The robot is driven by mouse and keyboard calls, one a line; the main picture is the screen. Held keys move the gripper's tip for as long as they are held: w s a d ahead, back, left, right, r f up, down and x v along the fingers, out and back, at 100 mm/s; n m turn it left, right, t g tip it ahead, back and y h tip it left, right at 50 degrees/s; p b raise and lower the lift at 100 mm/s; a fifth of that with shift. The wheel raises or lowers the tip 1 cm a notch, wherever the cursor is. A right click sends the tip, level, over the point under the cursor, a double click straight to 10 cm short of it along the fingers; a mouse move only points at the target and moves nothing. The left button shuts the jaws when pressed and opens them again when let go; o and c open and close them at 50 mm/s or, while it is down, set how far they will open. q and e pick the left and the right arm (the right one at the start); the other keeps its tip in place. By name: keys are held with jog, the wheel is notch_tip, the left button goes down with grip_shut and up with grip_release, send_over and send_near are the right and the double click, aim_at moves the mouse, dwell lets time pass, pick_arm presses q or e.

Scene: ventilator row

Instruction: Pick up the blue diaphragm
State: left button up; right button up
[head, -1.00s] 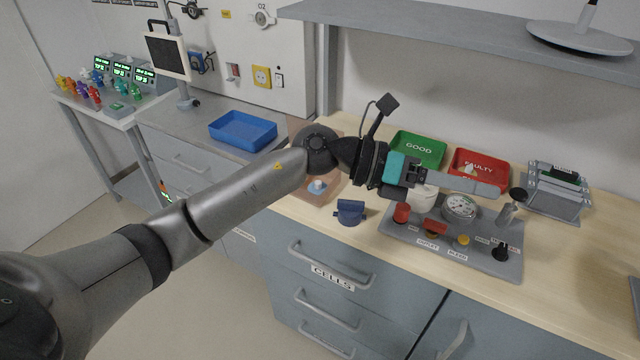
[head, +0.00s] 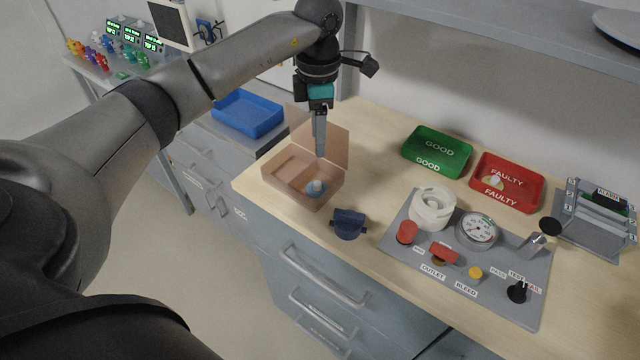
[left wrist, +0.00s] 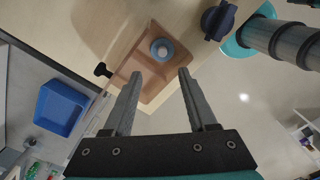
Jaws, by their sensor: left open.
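The blue diaphragm (head: 316,189), a small light-blue disc with a pale raised centre, lies in the front right compartment of an open brown translucent box (head: 279,194). It also shows in the left wrist view (left wrist: 161,57), beyond the fingertips and roughly between them. My left gripper (head: 321,154) points down above the back part of the box, apart from the diaphragm. In the left wrist view its two fingers (left wrist: 160,72) are spread with nothing between them. My right gripper is in neither view.
A dark blue part (head: 348,224) stands just right of the box. A test panel (head: 500,262) with a white housing (head: 432,207) and gauge (head: 478,230) lies farther right. Green (head: 436,167) and red (head: 502,200) trays sit behind. The box's raised lid (head: 333,140) stands close to my gripper.

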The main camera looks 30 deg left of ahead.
pick_arm(q)
send_over(317, 183)
jog(key=f, duration=0.6)
jog(key=shift+w+f, duration=0.3)
jog(key=f, duration=0.4)
jog(key=shift+s+f+b, duration=0.15)
jog(key=shift+s+b, duration=0.15)
jog(key=shift+f, duration=0.45)
grip_shut()
